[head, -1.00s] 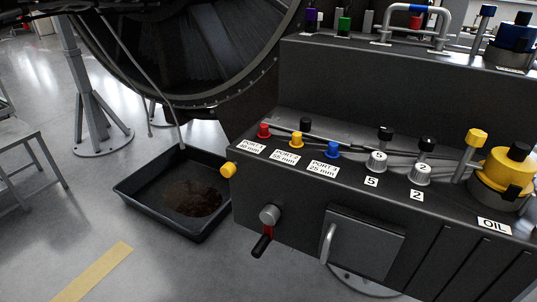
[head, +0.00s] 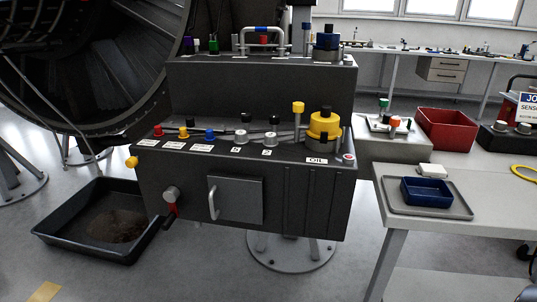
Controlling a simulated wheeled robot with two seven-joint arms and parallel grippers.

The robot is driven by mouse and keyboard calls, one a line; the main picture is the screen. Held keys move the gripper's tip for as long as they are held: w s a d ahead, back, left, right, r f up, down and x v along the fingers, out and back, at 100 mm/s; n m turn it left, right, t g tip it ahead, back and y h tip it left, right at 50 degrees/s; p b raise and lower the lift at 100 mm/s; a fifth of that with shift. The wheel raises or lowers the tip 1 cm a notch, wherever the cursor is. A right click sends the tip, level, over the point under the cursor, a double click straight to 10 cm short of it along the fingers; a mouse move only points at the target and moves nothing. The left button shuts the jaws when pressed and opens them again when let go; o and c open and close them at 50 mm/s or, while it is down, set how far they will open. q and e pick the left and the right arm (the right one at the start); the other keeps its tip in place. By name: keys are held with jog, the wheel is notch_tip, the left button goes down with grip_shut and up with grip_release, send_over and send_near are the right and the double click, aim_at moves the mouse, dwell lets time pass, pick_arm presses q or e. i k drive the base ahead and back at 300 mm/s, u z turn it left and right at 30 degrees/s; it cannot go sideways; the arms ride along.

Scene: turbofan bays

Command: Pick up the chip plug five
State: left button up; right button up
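A grey ribbed plug (head: 241,136) sits upright on the sloped front ledge of the dark engine-side housing (head: 260,88), behind a white label (head: 236,149) that reads 5. I take it as chip plug five. A similar grey plug (head: 270,139) stands to its right behind a label (head: 267,153) reading 2. A black knob (head: 245,118) stands just behind plug five. Neither of my grippers is in the head view.
Red, yellow and blue plugs stand left of plug five; a yellow oil cap (head: 323,126) stands right. A black drip tray (head: 62,207) is on the floor. A table (head: 455,205) at right holds a grey tray (head: 445,212) with a blue bin (head: 426,181). A red bin (head: 445,118) is behind.

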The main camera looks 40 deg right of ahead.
aim_at(241, 139)
jog(key=z, duration=1)
jog(key=i, duration=0.95)
jog(key=u, duration=0.05)
